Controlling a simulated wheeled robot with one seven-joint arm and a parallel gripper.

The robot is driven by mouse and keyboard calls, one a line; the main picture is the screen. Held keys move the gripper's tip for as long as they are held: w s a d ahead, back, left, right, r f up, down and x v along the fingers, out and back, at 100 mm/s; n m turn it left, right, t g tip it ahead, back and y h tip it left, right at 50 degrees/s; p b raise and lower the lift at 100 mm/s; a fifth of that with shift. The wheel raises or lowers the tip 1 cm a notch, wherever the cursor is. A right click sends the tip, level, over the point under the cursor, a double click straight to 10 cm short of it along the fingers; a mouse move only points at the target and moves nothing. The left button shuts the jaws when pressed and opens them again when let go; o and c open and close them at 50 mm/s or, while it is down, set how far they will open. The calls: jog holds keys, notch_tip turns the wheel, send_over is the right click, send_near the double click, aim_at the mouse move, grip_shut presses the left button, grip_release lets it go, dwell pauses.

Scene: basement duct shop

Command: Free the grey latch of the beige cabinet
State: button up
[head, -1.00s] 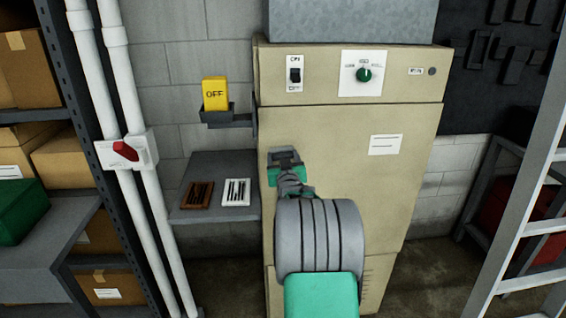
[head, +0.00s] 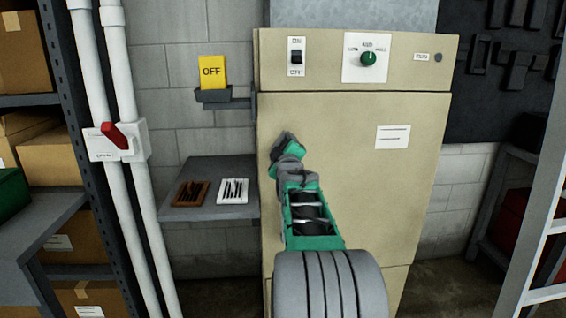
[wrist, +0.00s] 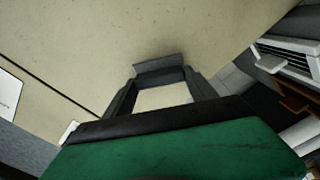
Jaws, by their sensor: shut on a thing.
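The beige cabinet (head: 345,170) stands in the middle of the head view, its front door closed as far as I can see. My gripper (head: 284,148) reaches up to the upper left part of the door, near its left edge. In the wrist view, my gripper's two dark fingers run up to a short grey bar, the latch (wrist: 158,68), against the beige face. The gripper is shut on this latch. In the head view the gripper hides most of the latch, and its exact angle is hard to tell.
The cabinet's top panel holds an ON/OFF switch (head: 296,57) and a green knob (head: 368,59). Left are a yellow OFF block (head: 212,72) in a holder, a grey shelf (head: 210,213) with two small trays, and a red lever (head: 115,135) on white pipes. A ladder (head: 530,240) stands right.

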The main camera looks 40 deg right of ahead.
jog(key=shift+f+n+b, duration=0.15)
jog(key=shift+n+b, duration=1.35)
jog(key=shift+n, duration=0.2)
jog(key=shift+f+n+b, duration=0.1)
jog(key=shift+n+b, duration=1.4)
jog(key=shift+n, duration=0.2)
jog(key=o, duration=1.4)
jog(key=shift+r, duration=0.1)
jog(key=shift+c, duration=0.2)
jog(key=v, duration=0.7)
jog(key=shift+s+a+b, duration=0.25)
jog(key=shift+s+b, duration=0.05)
jog(key=shift+s, duration=0.05)
jog(key=shift+a, duration=0.1)
